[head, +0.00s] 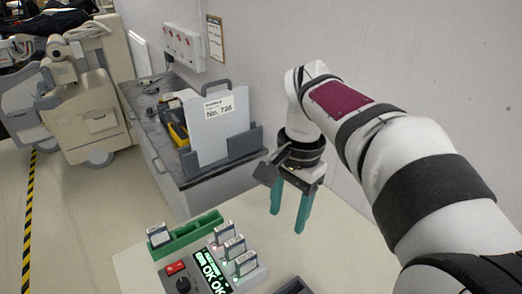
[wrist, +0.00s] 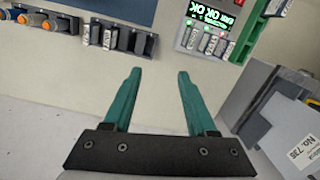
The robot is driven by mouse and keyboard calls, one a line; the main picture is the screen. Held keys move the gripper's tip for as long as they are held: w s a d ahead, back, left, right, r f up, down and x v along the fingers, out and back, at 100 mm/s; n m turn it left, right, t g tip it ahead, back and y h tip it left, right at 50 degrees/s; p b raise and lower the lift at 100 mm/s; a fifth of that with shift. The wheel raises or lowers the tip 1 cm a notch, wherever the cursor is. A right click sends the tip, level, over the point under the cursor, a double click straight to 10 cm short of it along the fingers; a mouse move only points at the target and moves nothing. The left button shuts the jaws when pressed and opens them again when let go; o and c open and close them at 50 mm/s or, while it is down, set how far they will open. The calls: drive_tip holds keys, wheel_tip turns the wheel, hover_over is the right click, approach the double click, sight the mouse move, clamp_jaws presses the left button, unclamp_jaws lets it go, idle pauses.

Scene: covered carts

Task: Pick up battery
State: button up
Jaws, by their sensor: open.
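Several small grey-white batteries with labels stand in view. In the head view three, including this battery (head: 234,246), stand in slots of a charger (head: 212,284) with a green "OK" display. Another battery (head: 159,235) stands at the left end of a green rack (head: 200,232). The wrist view shows batteries in the charger (wrist: 194,38) at upper right, and light pieces (wrist: 110,38) in a dark slotted holder (wrist: 134,42) at top. My gripper (head: 286,218) has teal fingers, open and empty, above the table, right of the charger. Its fingers also show in the wrist view (wrist: 159,74).
A dark-topped cart (head: 190,178) stands behind the table, with a white "No. 736" panel (head: 218,128) in a grey holder. Orange knobs (wrist: 40,22) show at upper left in the wrist view. A wall runs behind my arm.

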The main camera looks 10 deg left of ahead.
drive_tip(key=w+a+f+m, duration=0.1)
drive_tip(key=w+a+f, duration=0.2)
drive_tip(key=w+a, duration=0.65)
drive_tip(key=m, duration=0.1)
approach(223, 226)
drive_tip(key=shift+h, duration=0.3)
drive_tip(key=f, duration=1)
drive_tip(key=shift+s+a+f, duration=0.1)
drive_tip(key=shift+a+f, duration=0.1)
drive_tip(key=shift+f, duration=0.1)
clamp_jaws()
